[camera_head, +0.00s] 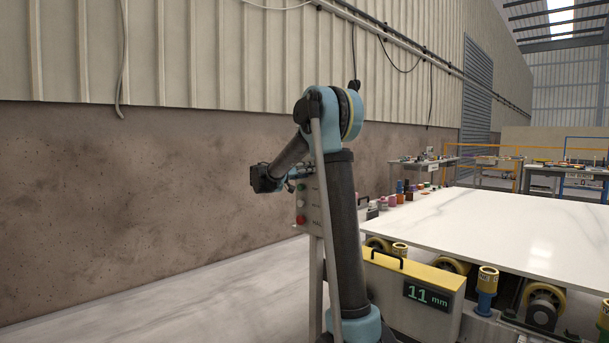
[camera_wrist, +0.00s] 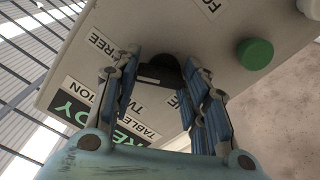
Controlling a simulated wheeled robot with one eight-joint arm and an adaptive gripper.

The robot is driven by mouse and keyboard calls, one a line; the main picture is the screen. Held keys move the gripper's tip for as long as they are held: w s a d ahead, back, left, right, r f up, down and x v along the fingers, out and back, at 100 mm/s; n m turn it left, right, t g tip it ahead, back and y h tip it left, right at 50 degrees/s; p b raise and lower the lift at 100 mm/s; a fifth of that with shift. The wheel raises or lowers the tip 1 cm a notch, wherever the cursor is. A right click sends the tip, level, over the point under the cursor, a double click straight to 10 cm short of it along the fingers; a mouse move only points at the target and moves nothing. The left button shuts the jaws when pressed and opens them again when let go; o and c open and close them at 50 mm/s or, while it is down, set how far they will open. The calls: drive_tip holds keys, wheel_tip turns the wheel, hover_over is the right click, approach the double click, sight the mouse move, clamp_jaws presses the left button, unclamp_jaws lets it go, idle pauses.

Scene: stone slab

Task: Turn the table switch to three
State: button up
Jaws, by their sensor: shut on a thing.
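A black knob (camera_wrist: 165,68) sits on the face of a light grey switch panel (camera_wrist: 225,55) in the wrist view. My gripper (camera_wrist: 165,90) is shut on the knob, with its blue ribbed fingers on either side of it. In the head view my gripper (camera_head: 298,182) is at the upper part of the panel (camera_head: 312,205), and my arm hides the knob there.
A green button (camera_wrist: 255,53) is beside the knob in the wrist view; red (camera_head: 301,220) and pale buttons show in the head view. A white stone slab (camera_head: 500,225) lies on rollers at right. A yellow-topped box (camera_head: 425,295) reads 11 mm.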

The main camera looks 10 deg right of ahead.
drive_tip(key=shift+w, duration=0.1)
idle(0.4)
drive_tip(key=o, duration=1)
drive_tip(key=shift+a, duration=0.1)
drive_tip(key=shift+o, duration=0.2)
drive_tip(key=v, duration=1.2)
